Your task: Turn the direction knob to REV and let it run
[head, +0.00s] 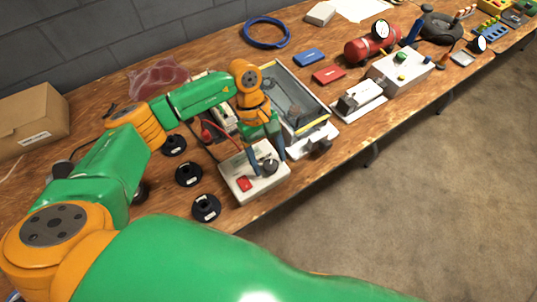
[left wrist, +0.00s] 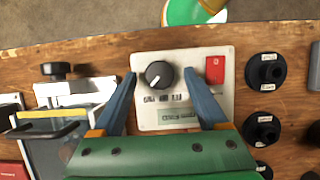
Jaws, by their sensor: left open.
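The control box (head: 262,188) is a pale box near the table's front edge, with a black direction knob (head: 270,167) and a red rocker switch (head: 244,184). In the left wrist view the knob (left wrist: 159,74) has a white mark toward its lower left. The labels below it are too small to read. My left gripper (head: 269,163) is over the box with its blue fingers open. In the left wrist view one finger of the gripper (left wrist: 160,77) is on each side of the knob, with a gap to both. My right gripper is not in view.
Several black spools (head: 189,174) stand left of the box. A clear-lidded tray (head: 295,100) with a grey frame stands close on its right. A white device (head: 358,99) and a red cylinder (head: 372,47) are farther right. The floor in front of the table is clear.

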